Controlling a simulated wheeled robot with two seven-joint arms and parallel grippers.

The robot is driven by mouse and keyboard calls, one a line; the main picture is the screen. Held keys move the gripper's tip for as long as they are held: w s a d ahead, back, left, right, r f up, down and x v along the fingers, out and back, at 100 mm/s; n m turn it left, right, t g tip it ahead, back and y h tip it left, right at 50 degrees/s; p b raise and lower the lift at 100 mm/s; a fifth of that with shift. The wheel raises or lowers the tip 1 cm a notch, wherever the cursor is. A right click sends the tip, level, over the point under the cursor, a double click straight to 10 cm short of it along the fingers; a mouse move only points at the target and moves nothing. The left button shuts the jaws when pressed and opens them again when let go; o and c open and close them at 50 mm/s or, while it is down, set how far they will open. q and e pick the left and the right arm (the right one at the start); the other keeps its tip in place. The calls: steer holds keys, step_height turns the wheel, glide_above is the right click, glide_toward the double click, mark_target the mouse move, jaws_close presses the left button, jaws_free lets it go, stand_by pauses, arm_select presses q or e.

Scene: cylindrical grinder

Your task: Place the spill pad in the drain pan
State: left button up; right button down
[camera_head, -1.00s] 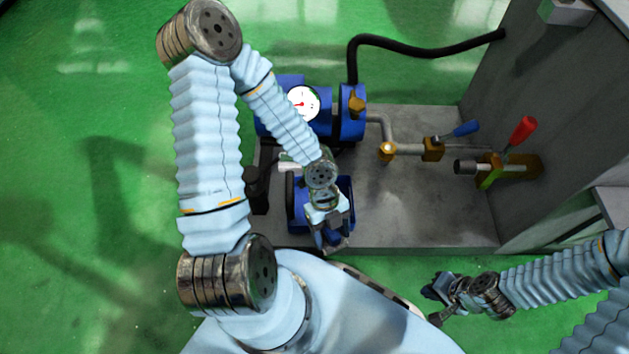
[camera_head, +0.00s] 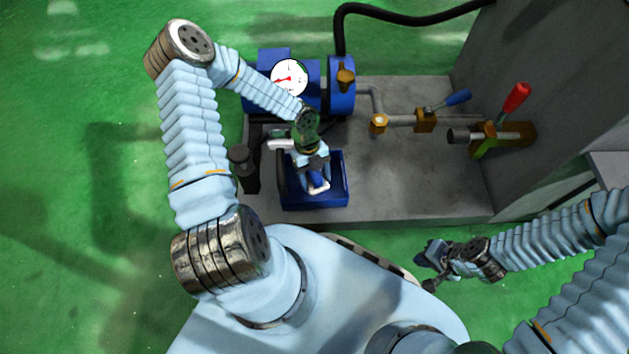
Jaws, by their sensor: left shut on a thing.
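The drain pan (camera_head: 337,197) is a blue open tray on the grey machine base, left of the middle of the head view. My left gripper (camera_head: 317,186) reaches down over the pan's inside and is shut on a small whitish piece, which looks like the spill pad (camera_head: 318,190). The gripper hides most of the piece, and I cannot tell whether it touches the pan floor. My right gripper (camera_head: 427,268) hangs in front of the base at the lower right, with its fingers apart and empty.
A blue pump with a white gauge (camera_head: 289,77) stands just behind the pan. A dark cylinder (camera_head: 244,168) stands at its left. Pipework with a blue-handled valve (camera_head: 426,119) and a red lever (camera_head: 517,98) is at the right. The base's right front is clear.

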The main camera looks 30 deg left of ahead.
arm_select(q)
steer(key=shift+w+a+f, duration=0.15)
steer(key=shift+w+f, duration=0.05)
steer(key=shift+f, duration=0.05)
steer(key=shift+w+a+f+b, duration=0.15)
steer(key=shift+f+b, duration=0.3)
steer(key=shift+f, duration=1.3)
steer(key=shift+f, duration=0.15)
steer(key=o, duration=1.4)
